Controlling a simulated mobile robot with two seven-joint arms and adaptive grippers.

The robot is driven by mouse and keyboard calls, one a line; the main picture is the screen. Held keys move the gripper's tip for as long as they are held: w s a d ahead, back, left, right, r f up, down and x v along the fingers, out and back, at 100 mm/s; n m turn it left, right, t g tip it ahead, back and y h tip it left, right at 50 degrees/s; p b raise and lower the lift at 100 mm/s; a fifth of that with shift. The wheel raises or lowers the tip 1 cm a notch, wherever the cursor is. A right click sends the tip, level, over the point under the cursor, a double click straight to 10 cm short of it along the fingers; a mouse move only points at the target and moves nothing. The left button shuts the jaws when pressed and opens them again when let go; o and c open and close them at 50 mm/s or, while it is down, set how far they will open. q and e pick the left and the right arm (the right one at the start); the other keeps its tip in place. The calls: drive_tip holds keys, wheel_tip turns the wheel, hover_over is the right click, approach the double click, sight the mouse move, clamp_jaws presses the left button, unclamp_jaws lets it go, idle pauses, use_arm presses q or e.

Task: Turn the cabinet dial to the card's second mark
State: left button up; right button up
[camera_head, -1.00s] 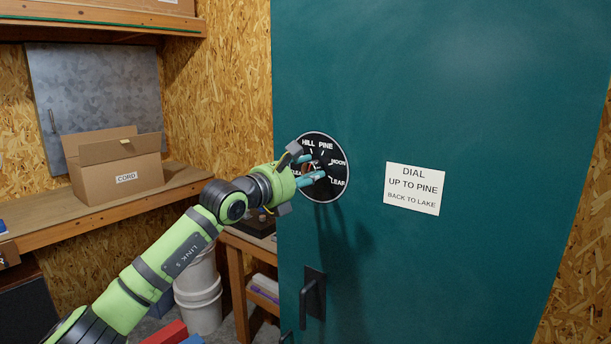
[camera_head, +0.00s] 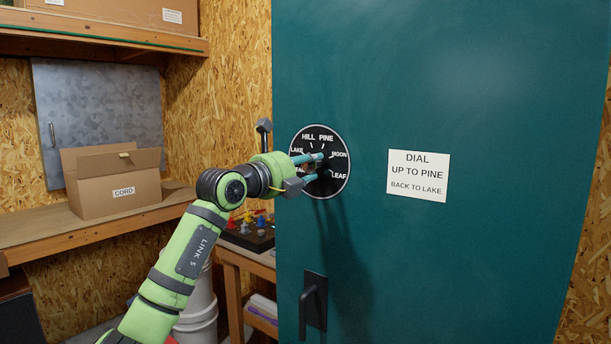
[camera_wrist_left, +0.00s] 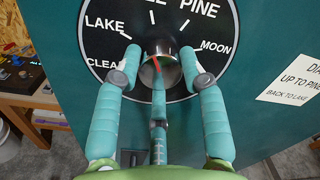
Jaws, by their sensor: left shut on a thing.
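A round black dial plate (camera_head: 333,187) with white words HILL, PINE, MOON, LEAF and LAKE sits on the teal cabinet door (camera_head: 440,90). The metal knob (camera_wrist_left: 166,76) at its centre carries a red line. In the left wrist view the line leans up and slightly left; I cannot tell exactly which mark it meets. My left gripper (camera_head: 320,165) is shut on the knob, one finger on each side, as the left wrist view (camera_wrist_left: 160,68) shows. The white card (camera_head: 418,176) reads DIAL, UP TO PINE, BACK TO LAKE. My right gripper is not in view.
A dark door handle (camera_head: 314,299) sits below the dial. An open CORD carton (camera_head: 115,190) stands on a wooden shelf to the left. A low bench with small coloured parts (camera_head: 253,225) and a white bucket stand behind my arm.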

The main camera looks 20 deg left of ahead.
use_arm(q)
drive_tip(key=n+b, duration=0.1)
drive_tip(key=n, duration=0.3)
drive_tip(key=shift+n+b, duration=0.45)
drive_tip(key=shift+n, duration=1.45)
drive_tip(key=o, duration=1.1)
drive_tip(key=shift+o, duration=0.2)
drive_tip(key=v, duration=1.2)
drive_tip(key=shift+d, duration=0.1)
